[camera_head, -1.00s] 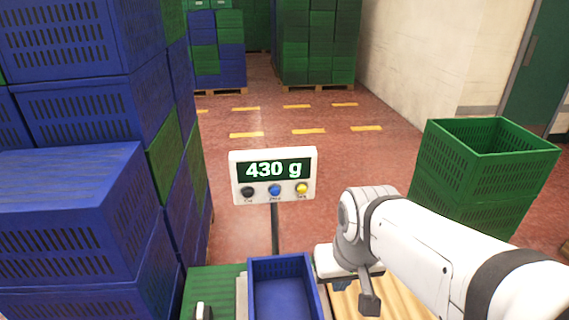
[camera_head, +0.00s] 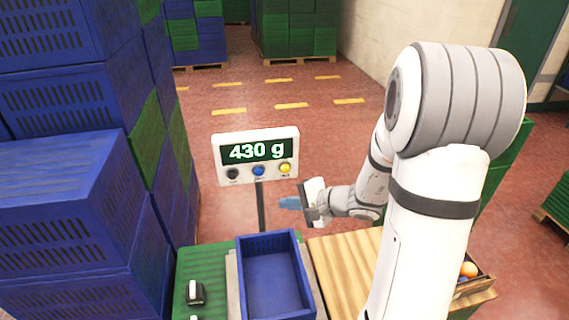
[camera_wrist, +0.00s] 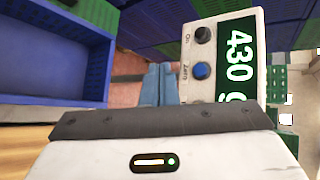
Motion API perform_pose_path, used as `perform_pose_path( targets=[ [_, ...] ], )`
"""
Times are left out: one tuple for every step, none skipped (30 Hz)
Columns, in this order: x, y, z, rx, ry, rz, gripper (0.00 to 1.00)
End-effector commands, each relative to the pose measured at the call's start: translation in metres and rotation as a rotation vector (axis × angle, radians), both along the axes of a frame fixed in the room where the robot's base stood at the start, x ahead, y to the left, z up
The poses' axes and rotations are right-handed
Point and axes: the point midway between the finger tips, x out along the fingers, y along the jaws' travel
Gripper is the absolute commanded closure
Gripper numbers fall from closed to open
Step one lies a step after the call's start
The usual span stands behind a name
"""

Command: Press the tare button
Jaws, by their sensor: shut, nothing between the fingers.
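The scale's display (camera_head: 255,152) reads 430 g on a white panel on a post. Below the readout are a black button (camera_head: 233,173), a blue button (camera_head: 259,171) and a yellow tare button (camera_head: 285,168). In the wrist view the panel appears turned sideways, with the black On button (camera_wrist: 203,35) and blue Zero button (camera_wrist: 201,71) visible; the yellow one is hidden behind my gripper's body. My gripper (camera_head: 284,202) is shut and empty, its blue fingers below and apart from the panel in the head view. The fingers also show in the wrist view (camera_wrist: 159,72).
An empty blue crate (camera_head: 272,279) sits on the scale below the panel. Blue and green crates (camera_head: 70,200) are stacked high at left. A wooden table (camera_head: 342,268) is at right, with a small box of fruit (camera_head: 470,275). Red floor lies open behind.

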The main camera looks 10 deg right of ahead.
Motion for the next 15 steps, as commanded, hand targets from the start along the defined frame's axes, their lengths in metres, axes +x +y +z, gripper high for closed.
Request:
perform_pose_path(
  targets=[
    [0.008,-0.009,-0.004,0.019,0.000,-0.049,1.00],
    [0.012,-0.014,-0.006,0.028,-0.004,-0.076,1.00],
    [0.017,-0.020,-0.009,0.037,-0.008,-0.107,1.00],
    [0.020,-0.024,-0.010,0.042,-0.010,-0.126,1.00],
    [0.022,-0.027,-0.012,0.046,-0.013,-0.141,1.00],
    [0.024,-0.030,-0.013,0.050,-0.015,-0.158,1.00],
    [0.025,-0.032,-0.014,0.052,-0.015,-0.167,1.00],
    [0.026,-0.033,-0.014,0.053,-0.017,-0.174,1.00],
    [0.027,-0.034,-0.015,0.055,-0.018,-0.180,1.00],
    [0.027,-0.035,-0.015,0.055,-0.019,-0.182,1.00],
    [0.028,-0.035,-0.015,0.055,-0.019,-0.182,1.00],
    [0.027,-0.035,-0.015,0.055,-0.019,-0.182,1.00],
    [0.027,-0.035,-0.015,0.055,-0.019,-0.182,1.00],
    [0.027,-0.035,-0.015,0.055,-0.019,-0.182,1.00],
    [0.027,-0.035,-0.015,0.055,-0.019,-0.182,1.00]
  ],
)
